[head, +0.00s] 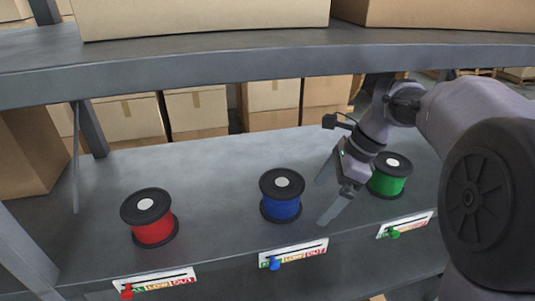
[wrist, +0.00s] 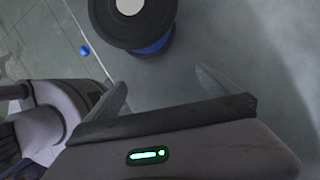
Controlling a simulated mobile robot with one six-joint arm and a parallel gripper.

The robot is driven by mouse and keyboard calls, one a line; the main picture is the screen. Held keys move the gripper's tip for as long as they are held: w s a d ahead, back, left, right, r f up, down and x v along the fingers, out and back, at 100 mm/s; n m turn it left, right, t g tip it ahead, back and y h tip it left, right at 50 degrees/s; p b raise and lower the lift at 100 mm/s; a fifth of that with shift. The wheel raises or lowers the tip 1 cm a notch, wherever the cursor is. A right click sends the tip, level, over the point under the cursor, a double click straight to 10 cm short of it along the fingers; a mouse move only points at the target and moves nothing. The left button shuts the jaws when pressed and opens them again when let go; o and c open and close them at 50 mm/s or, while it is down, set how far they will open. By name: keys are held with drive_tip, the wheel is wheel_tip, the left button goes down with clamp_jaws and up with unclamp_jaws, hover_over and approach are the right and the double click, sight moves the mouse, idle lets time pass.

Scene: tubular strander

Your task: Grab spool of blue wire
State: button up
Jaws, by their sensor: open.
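The spool of blue wire (head: 281,207) stands upright on the grey shelf, with black flanges and a white disc on top. It also shows at the top of the wrist view (wrist: 150,43), partly cut off by the frame edge. My gripper (head: 328,203) is open and empty, just right of the blue spool in the head view and apart from it. In the wrist view the gripper fingertips (wrist: 160,85) point towards the spool, which lies beyond them.
A red wire spool (head: 152,231) stands to the left and a green wire spool (head: 390,184) to the right, behind my gripper. An upper shelf (head: 200,62) overhangs the lower shelf (head: 215,235). Labels with coloured knobs line the front edge. Boxes (head: 197,108) stand behind.

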sight(275, 196)
drive_tip(key=a+b, duration=0.1)
drive_tip(key=a, duration=0.2)
drive_tip(key=a+b, duration=0.1)
drive_tip(key=a, duration=0.3)
drive_tip(key=a+b, duration=0.1)
drive_tip(key=a, duration=0.2)
drive_tip(key=shift+s+a+f, duration=0.1)
drive_tip(key=shift+a+f, duration=0.25)
drive_tip(key=shift+a+f+b, duration=0.15)
drive_tip(key=shift+f+b, duration=0.25)
drive_tip(key=shift+b, duration=0.2)
drive_tip(key=shift+r, duration=0.15)
drive_tip(key=c, duration=1.8)
